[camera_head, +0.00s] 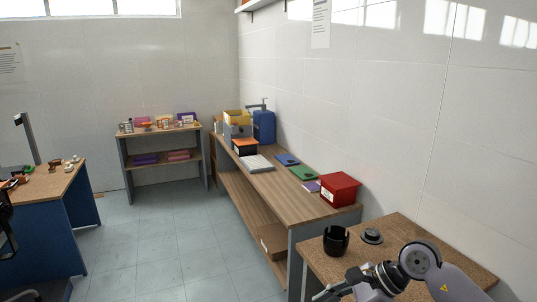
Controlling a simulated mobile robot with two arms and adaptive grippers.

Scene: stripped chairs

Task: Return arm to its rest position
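My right arm comes in at the bottom right, bent over the near wooden table (400,232). My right gripper (335,290) points down and left at the bottom edge, just in front of that table. It is partly cut off by the frame, so its opening is unclear, and I see nothing held in it. My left gripper is not in view.
On the near table stand a black cup (336,241) and a dark round lidded piece (372,236). Behind is a long bench (290,205) with a red box (339,189). A desk (45,190) stands left. The tiled floor (170,250) between is clear.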

